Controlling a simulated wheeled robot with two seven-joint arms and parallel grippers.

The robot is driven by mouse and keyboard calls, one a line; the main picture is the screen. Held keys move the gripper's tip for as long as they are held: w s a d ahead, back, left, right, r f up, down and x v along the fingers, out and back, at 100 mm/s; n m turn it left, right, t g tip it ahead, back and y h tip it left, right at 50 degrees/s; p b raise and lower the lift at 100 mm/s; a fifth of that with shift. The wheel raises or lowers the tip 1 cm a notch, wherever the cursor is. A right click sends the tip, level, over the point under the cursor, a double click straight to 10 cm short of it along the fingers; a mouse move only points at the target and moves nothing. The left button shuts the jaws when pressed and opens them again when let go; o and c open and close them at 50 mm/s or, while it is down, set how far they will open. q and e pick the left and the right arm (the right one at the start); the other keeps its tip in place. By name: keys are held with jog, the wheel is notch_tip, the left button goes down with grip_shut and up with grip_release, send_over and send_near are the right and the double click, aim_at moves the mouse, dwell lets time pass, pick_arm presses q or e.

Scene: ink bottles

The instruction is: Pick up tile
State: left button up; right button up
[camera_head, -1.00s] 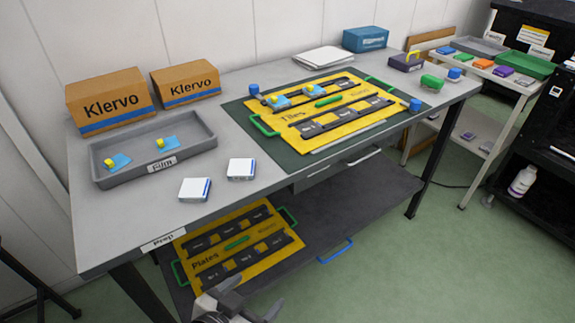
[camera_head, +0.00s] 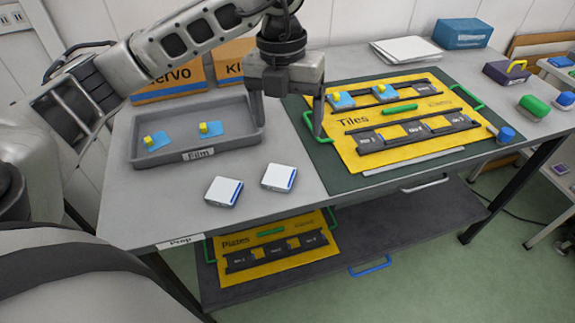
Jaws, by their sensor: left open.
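Two white square blocks with blue edges, likely the tiles, lie flat on the grey table: the left one (camera_head: 223,191) and the right one (camera_head: 279,177). My left gripper (camera_head: 289,123) is open and empty, pointing down above the table. It is behind the white blocks in the picture, between the grey Film tray (camera_head: 196,155) and the yellow Tiles board (camera_head: 365,122). Two light blue pieces with yellow knobs, the left (camera_head: 341,100) and the right (camera_head: 384,93), sit in the board's back row. My right gripper is not in view.
Two blue sheets with yellow knobs lie in the Film tray. Cardboard boxes (camera_head: 172,92) stand behind it, partly hidden by my left arm. A blue cylinder (camera_head: 506,135) stands by the board's right corner. A yellow Plates board (camera_head: 270,248) lies on the lower shelf.

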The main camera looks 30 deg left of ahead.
pick_arm(q)
jog(key=a+y, duration=0.1)
jog(key=a, duration=0.1)
send_over(280, 173)
jog(key=shift+n, duration=0.3)
jog(key=f, duration=0.8)
jog(key=shift+s+d+f+p, duration=0.2)
jog(key=shift+f+p, duration=0.05)
jog(key=shift+p, duration=0.15)
jog(key=shift+w+a+f+p, duration=0.1)
jog(key=shift+f+p, duration=0.2)
jog(key=shift+f, duration=1.3)
jog(key=shift+w+a+f+p, duration=0.1)
jog(key=shift+f+p, duration=0.2)
jog(key=shift+f, duration=1.3)
jog(key=c, duration=1.1)
